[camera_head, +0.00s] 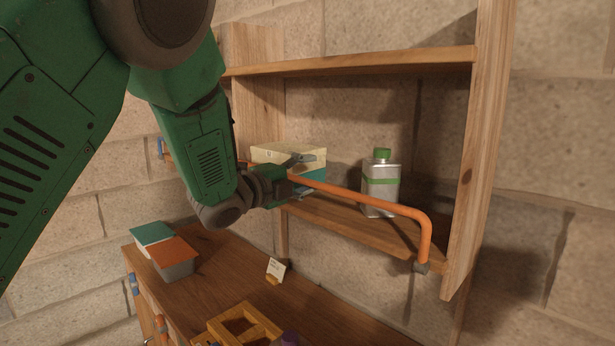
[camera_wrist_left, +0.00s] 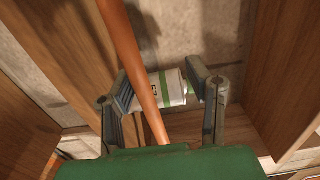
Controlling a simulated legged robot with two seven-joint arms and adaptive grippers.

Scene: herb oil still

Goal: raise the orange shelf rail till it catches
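The orange shelf rail (camera_head: 375,202) runs along the front of the lower shelf (camera_head: 335,215). My left gripper (camera_head: 303,175) is at the rail's middle stretch, in front of the shelf. In the left wrist view, the fingers of my left gripper (camera_wrist_left: 162,88) are apart. The rail (camera_wrist_left: 135,65) passes between them, nearer the left finger; I cannot tell whether it touches. My left arm hides part of the rail's left side. My right gripper is not in view.
A white and green bottle (camera_head: 381,185) and a cream and teal box (camera_head: 312,160) stand behind the rail. An upper shelf (camera_head: 355,64) is above. Below, a wooden cabinet top (camera_head: 225,262) carries two small boxes, a card (camera_head: 276,268) and a wooden frame (camera_head: 245,325).

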